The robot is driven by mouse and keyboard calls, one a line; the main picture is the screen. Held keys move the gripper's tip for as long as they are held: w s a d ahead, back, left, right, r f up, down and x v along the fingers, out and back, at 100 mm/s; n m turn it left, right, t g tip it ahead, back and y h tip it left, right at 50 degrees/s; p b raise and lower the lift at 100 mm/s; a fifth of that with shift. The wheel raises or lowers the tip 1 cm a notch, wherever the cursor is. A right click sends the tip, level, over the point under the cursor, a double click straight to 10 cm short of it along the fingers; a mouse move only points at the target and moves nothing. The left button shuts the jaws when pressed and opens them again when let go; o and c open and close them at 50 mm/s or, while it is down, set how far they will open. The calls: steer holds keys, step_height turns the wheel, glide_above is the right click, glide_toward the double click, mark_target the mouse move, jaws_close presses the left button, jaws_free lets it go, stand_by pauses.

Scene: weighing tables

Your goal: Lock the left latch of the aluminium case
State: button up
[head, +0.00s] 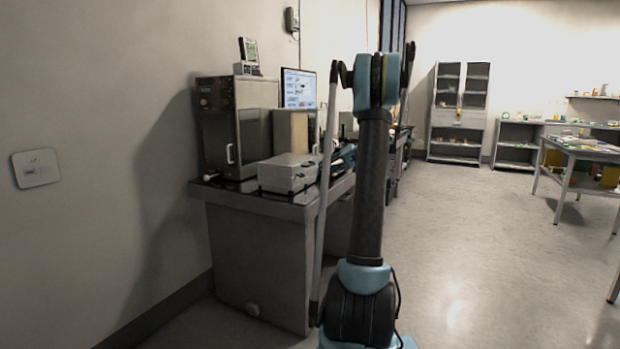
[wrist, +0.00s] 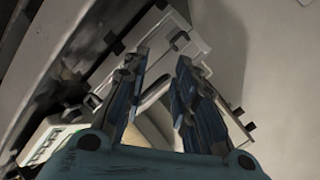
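The aluminium case (head: 288,173) lies closed on the near end of the dark-topped table, a grey box in the head view. In the wrist view the case (wrist: 158,37) shows beyond the fingers as a pale panel with dark corner pieces. A small dark fitting (wrist: 179,40) on it may be a latch; I cannot tell which one or how it is set. My gripper (wrist: 163,57) is open, its two blue-and-dark fingers apart with nothing seen between them. In the head view its blue part (head: 344,157) shows just right of the case, partly behind my arm. Contact cannot be told.
An oven-like cabinet (head: 236,126) stands behind the case, with a screen (head: 298,88) beyond. The table (head: 262,205) stands against the left wall. Open floor (head: 470,240) lies to the right, with another table (head: 585,150) at far right.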

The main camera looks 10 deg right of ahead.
steer(key=s+f+m+t, duration=0.7)
steer(key=s+m+t, duration=0.4)
steer(key=s+m, duration=0.2)
steer(key=shift+h, duration=0.4)
steer(key=x, duration=1.7)
steer(key=shift+a+f, duration=0.15)
steer(key=shift+a, duration=0.05)
